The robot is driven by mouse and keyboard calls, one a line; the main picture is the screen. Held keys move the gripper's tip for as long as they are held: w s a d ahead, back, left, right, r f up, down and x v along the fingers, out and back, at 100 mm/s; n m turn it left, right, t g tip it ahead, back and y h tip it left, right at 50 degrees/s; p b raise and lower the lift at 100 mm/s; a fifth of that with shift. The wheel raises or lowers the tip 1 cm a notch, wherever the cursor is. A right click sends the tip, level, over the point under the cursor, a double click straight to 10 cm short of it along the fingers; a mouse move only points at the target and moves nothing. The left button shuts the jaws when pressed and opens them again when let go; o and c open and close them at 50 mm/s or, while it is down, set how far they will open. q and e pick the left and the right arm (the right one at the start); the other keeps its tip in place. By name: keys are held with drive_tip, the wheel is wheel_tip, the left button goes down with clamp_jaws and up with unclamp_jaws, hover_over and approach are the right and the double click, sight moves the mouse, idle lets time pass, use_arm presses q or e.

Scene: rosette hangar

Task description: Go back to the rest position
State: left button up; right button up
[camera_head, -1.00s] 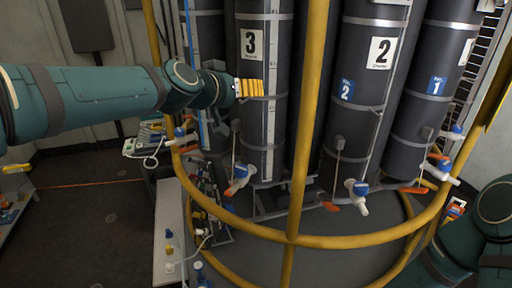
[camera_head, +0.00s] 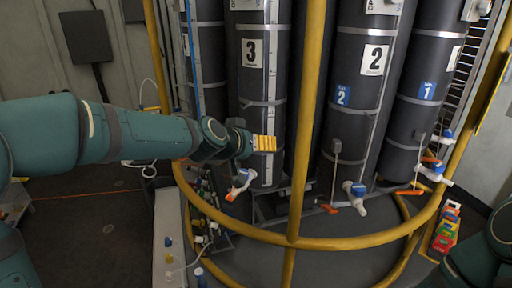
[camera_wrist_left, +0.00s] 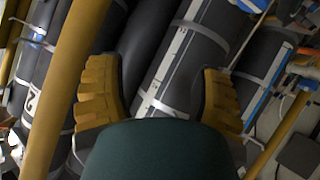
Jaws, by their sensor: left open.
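My left gripper (camera_head: 264,143) has yellow ribbed fingers and reaches in from the left in the head view, in front of the dark cylinder marked 3 (camera_head: 250,80). In the left wrist view its fingers (camera_wrist_left: 165,100) stand wide apart with nothing between them. Dark cylinders with pale straps show behind the gap. My right arm (camera_head: 485,255) shows only in part at the lower right corner, and its fingers are out of the picture.
A yellow tubular frame (camera_head: 300,240) rings the cylinders, with an upright post in front of them. Blue-and-white valves (camera_head: 355,195) with orange handles stick out low down. Colourful holders (camera_head: 446,228) stand at the right. Open floor (camera_head: 90,230) lies at the left.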

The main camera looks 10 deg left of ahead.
use_arm(q)
drive_tip(key=s+d+f+g+y, duration=0.1)
drive_tip(key=s+f+g, duration=0.15)
drive_tip(key=f, duration=1.05)
drive_tip(key=s+d+f+g, duration=0.15)
drive_tip(key=s+f, duration=0.25)
drive_tip(key=f, duration=0.9)
drive_tip(key=s+d+f+n+g, duration=0.1)
drive_tip(key=s+f+g, duration=0.4)
drive_tip(key=s+f, duration=1.1)
drive_tip(key=s+d, duration=0.1)
drive_tip(key=s, duration=0.2)
drive_tip(key=shift+s+d+f+n, duration=0.2)
drive_tip(key=shift+s+d+n, duration=0.1)
drive_tip(key=shift+d, duration=0.1)
use_arm(e)
drive_tip(key=shift+s+a+f, duration=0.2)
drive_tip(key=shift+s+f, duration=0.05)
drive_tip(key=shift+s, duration=0.35)
use_arm(q)
drive_tip(key=shift+c, duration=0.3)
use_arm(e)
drive_tip(key=shift+o, duration=0.2)
